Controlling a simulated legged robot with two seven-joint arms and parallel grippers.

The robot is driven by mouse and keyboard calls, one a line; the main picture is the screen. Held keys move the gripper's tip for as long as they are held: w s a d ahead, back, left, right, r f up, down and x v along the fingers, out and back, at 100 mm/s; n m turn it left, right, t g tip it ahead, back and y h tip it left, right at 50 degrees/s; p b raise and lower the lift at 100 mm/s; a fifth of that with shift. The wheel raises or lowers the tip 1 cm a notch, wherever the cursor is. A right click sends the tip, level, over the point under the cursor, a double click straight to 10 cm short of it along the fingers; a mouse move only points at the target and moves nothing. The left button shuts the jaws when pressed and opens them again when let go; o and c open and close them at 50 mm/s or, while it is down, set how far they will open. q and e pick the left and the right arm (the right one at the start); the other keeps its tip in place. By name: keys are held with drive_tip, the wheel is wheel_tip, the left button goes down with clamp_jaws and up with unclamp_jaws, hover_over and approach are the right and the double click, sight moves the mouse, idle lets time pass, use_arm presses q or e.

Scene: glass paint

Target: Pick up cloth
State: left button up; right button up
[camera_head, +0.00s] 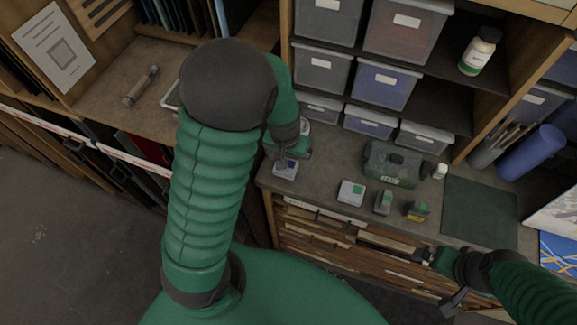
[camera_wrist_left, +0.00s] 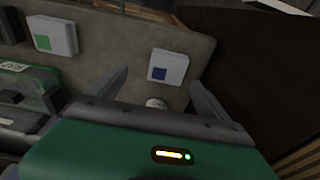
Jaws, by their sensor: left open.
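No loose cloth can be told for sure. A small pale pack with a blue square (camera_head: 285,169) lies on the worktop near its left end, and a similar one with a green square (camera_head: 351,192) lies to its right. My left gripper (camera_head: 284,157) is over the worktop just behind the blue-square pack. In the left wrist view, my left gripper (camera_wrist_left: 158,95) is open and empty, with the blue-square pack (camera_wrist_left: 168,66) beyond its fingertips. A round white top (camera_wrist_left: 156,103) shows between the fingers, partly hidden by the gripper body. My right gripper (camera_head: 426,256) is by the drawer fronts.
A green case (camera_head: 395,165), small grey and yellow items, a white-capped bottle and a dark green mat (camera_head: 480,212) are on the worktop (camera_head: 325,170). Lidded bins (camera_head: 383,86) stand on shelves behind. A brown panel (camera_wrist_left: 250,60) rises right of the left gripper.

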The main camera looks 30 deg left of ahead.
use_arm(q)
drive_tip(key=shift+a+f, duration=0.1)
drive_tip(key=shift+f, duration=0.45)
drive_tip(key=shift+a+f, duration=0.2)
drive_tip(key=shift+f, duration=0.1)
drive_tip(key=f, duration=0.1)
drive_tip(key=a+f, duration=0.1)
drive_tip(key=f, duration=0.1)
drive_tip(key=f+p, duration=0.1)
drive_tip(key=shift+w+a+f, duration=0.3)
drive_tip(key=shift+f, duration=0.1)
drive_tip(key=shift+w, duration=0.15)
drive_tip(key=shift+d, duration=0.25)
drive_tip(key=shift+c, duration=1)
drive_tip(key=shift+s+d+r, duration=0.15)
drive_tip(key=shift+s, duration=0.05)
drive_tip(key=c, duration=1.3)
use_arm(e)
drive_tip(key=shift+s+a+r, duration=0.15)
drive_tip(key=shift+s+r, duration=0.05)
drive_tip(key=shift+r, duration=0.2)
drive_tip(key=shift+s+a+r, duration=0.15)
drive_tip(key=shift+r, duration=0.2)
use_arm(q)
drive_tip(key=shift+o, duration=0.2)
